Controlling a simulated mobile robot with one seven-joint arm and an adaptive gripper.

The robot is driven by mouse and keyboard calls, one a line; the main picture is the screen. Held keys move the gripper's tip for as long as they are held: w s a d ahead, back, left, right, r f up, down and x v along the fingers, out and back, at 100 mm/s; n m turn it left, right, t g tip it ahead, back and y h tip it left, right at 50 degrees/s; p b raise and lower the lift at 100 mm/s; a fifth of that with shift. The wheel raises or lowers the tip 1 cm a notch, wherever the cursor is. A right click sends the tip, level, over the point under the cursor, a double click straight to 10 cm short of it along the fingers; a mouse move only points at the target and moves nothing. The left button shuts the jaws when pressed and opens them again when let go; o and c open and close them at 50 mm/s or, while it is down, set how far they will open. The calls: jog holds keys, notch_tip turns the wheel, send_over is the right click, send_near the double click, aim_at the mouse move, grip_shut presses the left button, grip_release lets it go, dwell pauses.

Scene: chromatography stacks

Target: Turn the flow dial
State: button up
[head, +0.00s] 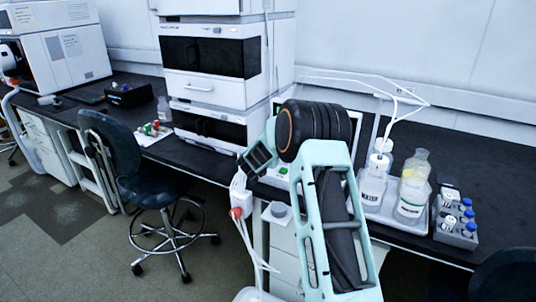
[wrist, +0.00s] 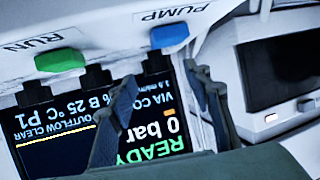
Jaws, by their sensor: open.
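I cannot make out the flow dial in either view. The wrist view shows an instrument panel upside down, with a green button (wrist: 59,60) marked RUN and a blue button (wrist: 168,33) marked PUMP. Its dark screen (wrist: 60,142) reads READY and 0 bar. My gripper (wrist: 166,100) is open, its two dark fingers apart in front of the screen with nothing seen between them. The fingers cover part of the screen.
A stacked white instrument (head: 213,92) stands left of my arm on the black bench (head: 480,165). To the right are a white tray (head: 382,214) of bottles and a grey rack (head: 452,238) of blue-capped vials. A dark chair (head: 150,187) stands on the floor at left.

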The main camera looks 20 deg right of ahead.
jog(key=v, duration=1)
jog(key=shift+f, duration=0.1)
